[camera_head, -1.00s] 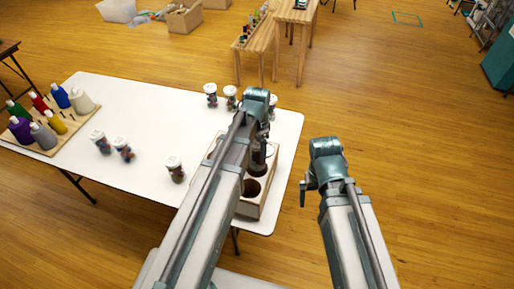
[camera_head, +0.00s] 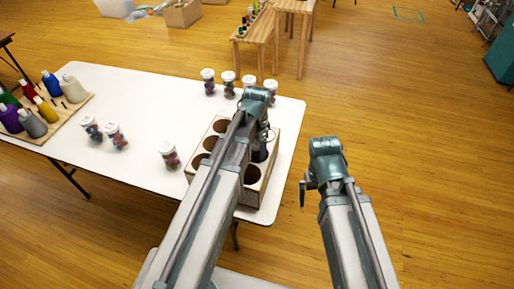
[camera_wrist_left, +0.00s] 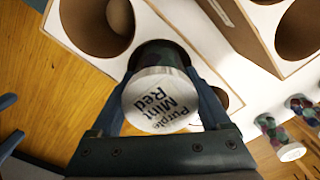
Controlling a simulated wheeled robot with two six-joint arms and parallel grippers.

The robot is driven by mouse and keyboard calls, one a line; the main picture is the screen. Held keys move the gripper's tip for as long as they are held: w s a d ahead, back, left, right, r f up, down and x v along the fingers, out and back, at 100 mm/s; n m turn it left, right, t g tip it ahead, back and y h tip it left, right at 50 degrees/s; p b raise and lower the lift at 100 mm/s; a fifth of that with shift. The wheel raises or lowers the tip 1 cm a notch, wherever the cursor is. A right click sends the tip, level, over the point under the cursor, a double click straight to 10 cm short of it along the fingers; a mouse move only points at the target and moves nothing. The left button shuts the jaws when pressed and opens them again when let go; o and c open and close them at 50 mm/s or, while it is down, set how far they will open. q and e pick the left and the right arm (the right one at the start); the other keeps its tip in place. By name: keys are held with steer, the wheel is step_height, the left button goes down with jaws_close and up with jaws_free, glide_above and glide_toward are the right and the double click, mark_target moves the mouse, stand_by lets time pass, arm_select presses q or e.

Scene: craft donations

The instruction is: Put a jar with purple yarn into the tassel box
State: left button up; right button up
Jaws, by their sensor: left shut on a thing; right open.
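My left gripper (camera_wrist_left: 165,110) is shut on a jar (camera_wrist_left: 158,60) whose white lid reads "Purple Mint Red". Dark yarn shows through the jar's side. In the head view my left gripper (camera_head: 264,138) is over the right part of the tassel box (camera_head: 245,197), a wooden box with round holes; my arm hides part of it. My right gripper (camera_head: 308,188) is open and empty, right of the table.
On the white table (camera_head: 150,92), several jars (camera_head: 208,80) stand behind the box, and others (camera_head: 115,135) and one nearer jar (camera_head: 169,157) stand left of it. Floor right of the table is clear.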

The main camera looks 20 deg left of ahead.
arm_select(q)
steer(key=o, duration=1.3)
steer(key=shift+s+f, duration=0.1)
steer(key=shift+s, duration=0.05)
steer(key=shift+c, duration=0.2)
steer(key=shift+r+p, duration=0.45)
steer(key=shift+p, duration=0.1)
step_height(320, 180, up, 13)
steer(key=p, duration=1.3)
steer(key=shift+r, duration=0.1)
steer(key=shift+f, duration=0.25)
step_height(320, 180, down, 13)
steer(key=b, duration=1.3)
steer(key=shift+r, duration=0.1)
